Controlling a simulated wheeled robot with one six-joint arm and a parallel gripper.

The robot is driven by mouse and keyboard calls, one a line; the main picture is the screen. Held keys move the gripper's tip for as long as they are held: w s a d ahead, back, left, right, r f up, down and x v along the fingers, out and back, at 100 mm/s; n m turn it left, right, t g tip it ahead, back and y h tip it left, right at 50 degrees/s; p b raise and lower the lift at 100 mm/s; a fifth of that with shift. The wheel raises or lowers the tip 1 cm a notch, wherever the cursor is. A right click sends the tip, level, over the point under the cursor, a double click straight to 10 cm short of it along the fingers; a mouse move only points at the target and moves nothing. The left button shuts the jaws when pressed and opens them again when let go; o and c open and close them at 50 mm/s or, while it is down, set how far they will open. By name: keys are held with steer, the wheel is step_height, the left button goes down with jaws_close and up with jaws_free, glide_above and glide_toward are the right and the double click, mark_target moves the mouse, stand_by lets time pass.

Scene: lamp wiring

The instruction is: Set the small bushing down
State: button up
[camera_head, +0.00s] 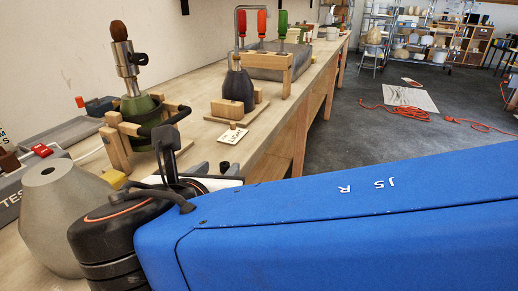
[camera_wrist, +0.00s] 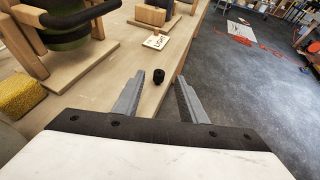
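The small bushing (camera_wrist: 158,77) is a dark, short cylinder in the wrist view. It appears to stand upright on the wooden bench (camera_wrist: 118,52), close to the bench's right edge. My gripper (camera_wrist: 160,77) is open, with one grey finger on each side of the bushing and a visible gap to both. The bushing sits around the level of the fingertips; I cannot tell whether it is between them or just beyond.
A lettered tag (camera_head: 232,135) lies on the bench beyond the gripper. A green lamp part in a wooden cradle (camera_head: 115,147) and a grey cone-shaped shade (camera_head: 62,220) stand to the left. A yellow sponge-like block (camera_wrist: 21,96) is at left. Open floor (camera_wrist: 245,95) lies right of the bench edge.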

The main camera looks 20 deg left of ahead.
mark_target(224, 167)
steer(key=shift+x, duration=3.35)
steer(key=shift+s+f, duration=0.1)
steer(key=shift+f, duration=0.1)
jaws_close()
